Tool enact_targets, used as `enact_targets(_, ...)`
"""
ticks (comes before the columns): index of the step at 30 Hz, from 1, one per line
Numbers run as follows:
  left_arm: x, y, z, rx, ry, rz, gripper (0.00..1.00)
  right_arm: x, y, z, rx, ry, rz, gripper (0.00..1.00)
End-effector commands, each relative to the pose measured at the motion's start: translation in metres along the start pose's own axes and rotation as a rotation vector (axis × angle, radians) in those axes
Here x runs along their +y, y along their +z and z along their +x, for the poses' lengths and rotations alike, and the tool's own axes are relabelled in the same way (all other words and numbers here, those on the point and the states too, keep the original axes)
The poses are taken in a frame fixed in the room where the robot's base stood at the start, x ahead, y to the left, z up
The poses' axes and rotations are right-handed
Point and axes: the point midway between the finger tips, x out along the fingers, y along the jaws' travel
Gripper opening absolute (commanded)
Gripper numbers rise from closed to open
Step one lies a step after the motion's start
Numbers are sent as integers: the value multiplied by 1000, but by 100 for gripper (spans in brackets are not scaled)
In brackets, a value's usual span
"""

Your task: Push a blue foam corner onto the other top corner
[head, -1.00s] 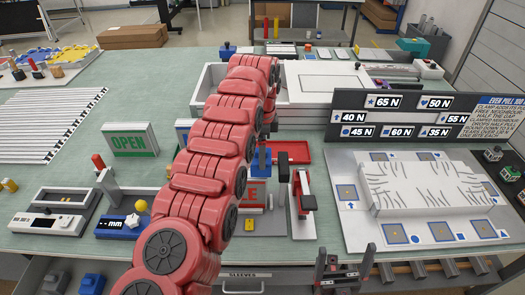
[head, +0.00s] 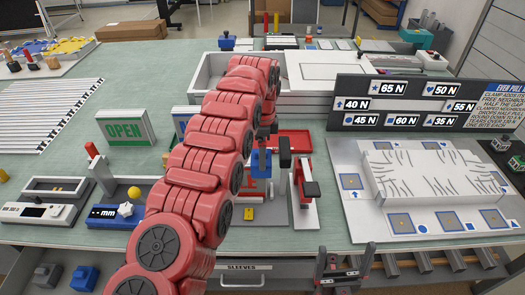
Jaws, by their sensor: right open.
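I cannot clearly pick out a foam corner. A small blue block (head: 262,161) stands at mid-table below the bend of my left arm, partly hidden by it. Another blue block (head: 84,278) lies low at the left, below the table's front edge, beside a grey one (head: 45,275). My left arm reaches in over the table, bends down near the blue block at mid-table, and hides most of its own gripper. My right gripper (head: 346,262) is open and empty at the table's front edge, above a drawer and rail.
A red-handled clamp (head: 305,185) and a red tray (head: 294,142) stand right of my left arm. A white slab (head: 430,168) lies on a board with square pads. A dark force sign (head: 405,105) stands behind it. An OPEN sign (head: 125,128) stands at the left.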

Motion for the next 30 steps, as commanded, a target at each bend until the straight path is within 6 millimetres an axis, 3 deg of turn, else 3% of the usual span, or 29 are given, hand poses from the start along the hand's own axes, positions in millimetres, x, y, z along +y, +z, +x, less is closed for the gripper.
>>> enact_targets(26,0,0,5,0,0,0,39,0,1,-5,0,0,0,100)
enact_targets(27,0,0,5,0,0,0,93,0,1,-5,0,0,0,100)
enact_targets(28,0,0,5,0,0,0,98,0,1,-5,0,0,0,100)
enact_targets(30,0,0,5,0,0,0,100,0,1,-5,0,0,0,100)
